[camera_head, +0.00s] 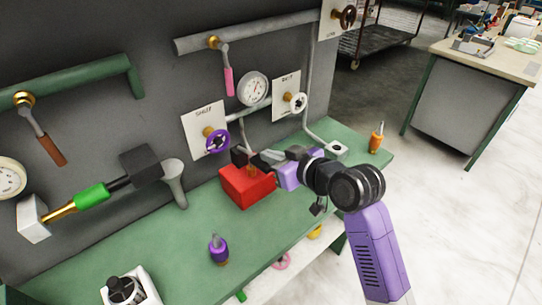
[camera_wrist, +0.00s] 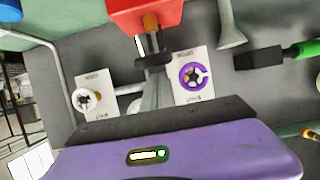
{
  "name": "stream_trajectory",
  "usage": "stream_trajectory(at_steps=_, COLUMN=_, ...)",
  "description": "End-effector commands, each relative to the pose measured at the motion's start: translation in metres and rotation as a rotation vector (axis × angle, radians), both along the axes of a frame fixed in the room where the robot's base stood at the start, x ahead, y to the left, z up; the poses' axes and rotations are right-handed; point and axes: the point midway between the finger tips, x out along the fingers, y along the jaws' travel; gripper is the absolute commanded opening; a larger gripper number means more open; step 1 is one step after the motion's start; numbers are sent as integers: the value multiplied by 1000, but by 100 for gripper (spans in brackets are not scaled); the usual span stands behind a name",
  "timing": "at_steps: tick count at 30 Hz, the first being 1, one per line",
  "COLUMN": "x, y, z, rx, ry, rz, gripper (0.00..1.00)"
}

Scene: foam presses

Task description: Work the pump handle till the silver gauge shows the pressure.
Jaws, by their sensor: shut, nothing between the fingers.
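A red pump box (camera_head: 246,187) stands on the green bench, with a brass rod and a black crossbar handle (camera_head: 239,156) above it. In the wrist view, which looks upside down, the red box (camera_wrist: 143,15) is at the top and the black handle (camera_wrist: 153,61) just below it. My gripper (camera_head: 258,160) is at the handle, shut with nothing between its fingers; I cannot tell whether it touches the bar. The silver-rimmed gauge (camera_head: 254,88) hangs on the grey wall behind; its needle is too small to read surely.
Purple (camera_head: 217,141) and white (camera_head: 298,103) handwheels on wall plates are close behind my gripper. A green-gripped rod (camera_head: 91,195) and grey horn (camera_head: 174,180) are left. An orange bottle (camera_head: 376,138) and purple bottle (camera_head: 218,250) stand on the bench. The bench front is mostly clear.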

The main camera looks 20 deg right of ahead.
Motion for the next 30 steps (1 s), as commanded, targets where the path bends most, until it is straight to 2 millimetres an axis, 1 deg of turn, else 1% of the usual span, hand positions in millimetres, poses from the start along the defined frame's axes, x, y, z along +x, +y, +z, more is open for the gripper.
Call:
stream_trajectory(at_steps=4, x=-1, y=0, z=-6, rx=1, ry=1, rz=0, gripper=0)
stream_trajectory(at_steps=15, x=-1, y=0, z=-8, rx=2, ry=-3, rz=0, gripper=0)
stream_trajectory(at_steps=30, x=-8, y=-2, z=-37, rx=46, ry=-134, rz=1, gripper=0)
